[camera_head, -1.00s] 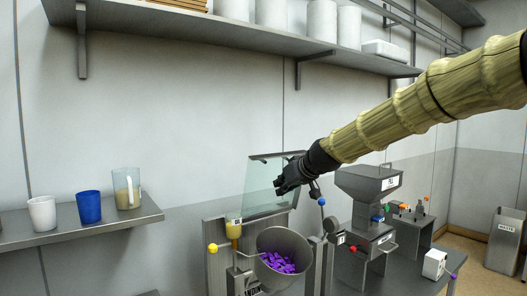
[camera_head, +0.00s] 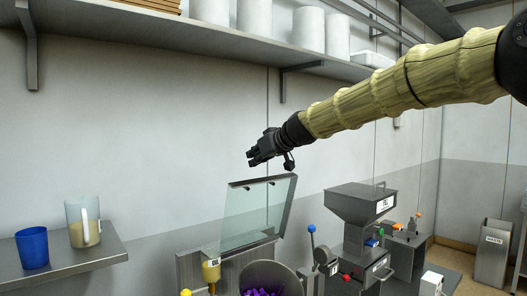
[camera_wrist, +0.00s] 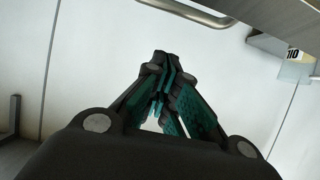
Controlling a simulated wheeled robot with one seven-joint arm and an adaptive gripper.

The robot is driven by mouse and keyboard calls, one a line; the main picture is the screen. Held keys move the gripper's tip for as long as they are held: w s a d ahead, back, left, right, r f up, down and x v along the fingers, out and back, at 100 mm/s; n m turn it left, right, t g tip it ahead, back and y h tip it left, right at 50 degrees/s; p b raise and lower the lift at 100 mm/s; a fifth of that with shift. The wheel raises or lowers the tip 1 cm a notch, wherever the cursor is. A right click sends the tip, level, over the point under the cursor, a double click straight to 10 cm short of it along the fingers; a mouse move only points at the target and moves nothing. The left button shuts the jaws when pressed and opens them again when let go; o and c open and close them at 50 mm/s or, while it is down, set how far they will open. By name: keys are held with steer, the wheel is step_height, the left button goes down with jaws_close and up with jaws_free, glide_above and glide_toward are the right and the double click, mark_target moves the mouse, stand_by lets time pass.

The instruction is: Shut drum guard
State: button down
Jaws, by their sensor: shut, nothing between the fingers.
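The drum guard (camera_head: 252,216), a clear pane with a grey frame, stands raised and tilted above the drum in the head view. The drum (camera_head: 291,282) is a grey bowl with purple pieces (camera_head: 262,292) inside, cut off by the bottom edge. My gripper (camera_head: 251,160) is above the guard's top edge, apart from it as far as I can tell. Its fingers are together and empty, also in the wrist view (camera_wrist: 158,112). A curved metal bar (camera_wrist: 190,12) crosses the top of the wrist view; I cannot tell if it belongs to the guard.
A blue-knobbed lever (camera_head: 311,229) stands right of the drum, beside a grey hopper machine (camera_head: 360,204). A side shelf (camera_head: 75,262) at left holds a blue cup (camera_head: 32,248) and a jug (camera_head: 83,222). A long shelf (camera_head: 190,38) with white canisters hangs above my arm.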

steer(key=f+p, duration=0.1)
steer(key=w+f+p, duration=0.1)
steer(key=f+p, duration=0.1)
steer(key=shift+w+a+f, duration=0.15)
steer(key=shift+f, duration=0.15)
steer(key=shift+f+p, duration=0.3)
steer(key=shift+f, duration=0.05)
steer(key=shift+r, duration=0.1)
stand_by(0.4)
steer(key=shift+f+b, duration=0.25)
steer(key=shift+b, duration=0.15)
